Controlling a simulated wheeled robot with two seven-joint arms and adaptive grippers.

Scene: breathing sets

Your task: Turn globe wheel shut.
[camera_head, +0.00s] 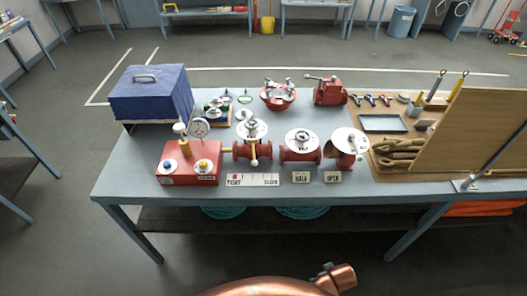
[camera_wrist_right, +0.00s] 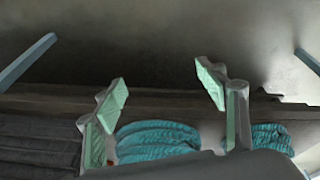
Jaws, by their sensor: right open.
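A row of red valves stands along the front of the grey-blue table in the head view. The left valve (camera_head: 252,149) has a pale round wheel (camera_head: 252,128) on top. The middle valve (camera_head: 300,154) carries a white disc (camera_head: 301,141), and the right valve (camera_head: 345,160) another (camera_head: 349,140). I cannot tell which one is the globe valve or how far its wheel is turned. My right gripper (camera_wrist_right: 165,88) shows in the wrist view with its pale green fingers apart and nothing between them. It is away from the valves, with the under-table shelf behind it. My left gripper is out of view.
A red box with a gauge (camera_head: 190,172) stands left of the valves, before a blue case (camera_head: 152,93). Label plates (camera_head: 252,180) lie along the front edge. A tool board (camera_head: 470,130) fills the right end. Teal coils (camera_wrist_right: 158,140) lie on the shelf below.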

